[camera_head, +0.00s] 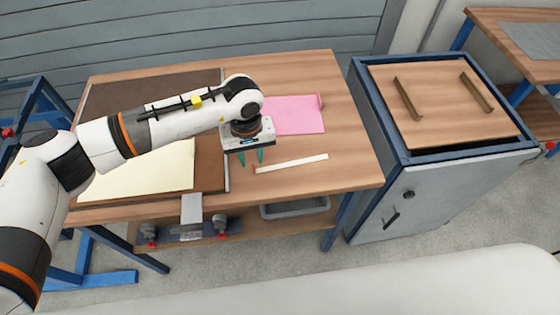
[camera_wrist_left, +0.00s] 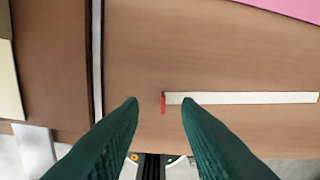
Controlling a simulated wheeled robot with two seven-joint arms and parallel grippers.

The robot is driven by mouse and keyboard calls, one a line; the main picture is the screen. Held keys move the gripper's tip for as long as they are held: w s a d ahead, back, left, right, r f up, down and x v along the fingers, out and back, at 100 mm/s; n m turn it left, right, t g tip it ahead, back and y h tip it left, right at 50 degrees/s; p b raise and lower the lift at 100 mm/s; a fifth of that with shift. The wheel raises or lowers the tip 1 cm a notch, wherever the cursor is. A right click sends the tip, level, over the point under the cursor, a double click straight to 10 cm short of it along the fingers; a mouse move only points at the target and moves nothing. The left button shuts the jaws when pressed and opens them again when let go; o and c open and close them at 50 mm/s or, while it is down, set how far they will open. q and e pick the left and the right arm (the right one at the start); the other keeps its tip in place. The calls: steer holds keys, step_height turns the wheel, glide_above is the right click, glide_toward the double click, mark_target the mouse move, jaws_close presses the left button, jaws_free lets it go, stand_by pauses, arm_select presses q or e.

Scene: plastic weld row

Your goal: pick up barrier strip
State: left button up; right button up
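The barrier strip (camera_head: 292,163), which I take to be the long thin white strip with a red left end, lies flat on the wooden table near its front edge. It also shows in the left wrist view (camera_wrist_left: 245,98), running right from the middle. My left gripper (camera_head: 251,160) points down over the strip's red end, its teal fingers apart and empty. In the left wrist view the left gripper's fingertips (camera_wrist_left: 160,105) stand on either side of the red end, above the table. My right gripper is not in view.
A pink sheet (camera_head: 296,115) lies behind the strip. A brown board with a cream sheet (camera_head: 140,172) lies to the left, edged by a metal bar (camera_head: 226,175). A grey tray (camera_head: 295,207) sits under the table. A blue-framed cabinet (camera_head: 425,195) stands right.

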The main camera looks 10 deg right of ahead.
mark_target(254, 165)
arm_select(q)
steer(key=shift+d+f, duration=0.1)
steer(key=shift+f, duration=1.55)
steer(key=shift+c, duration=0.2)
jaws_close()
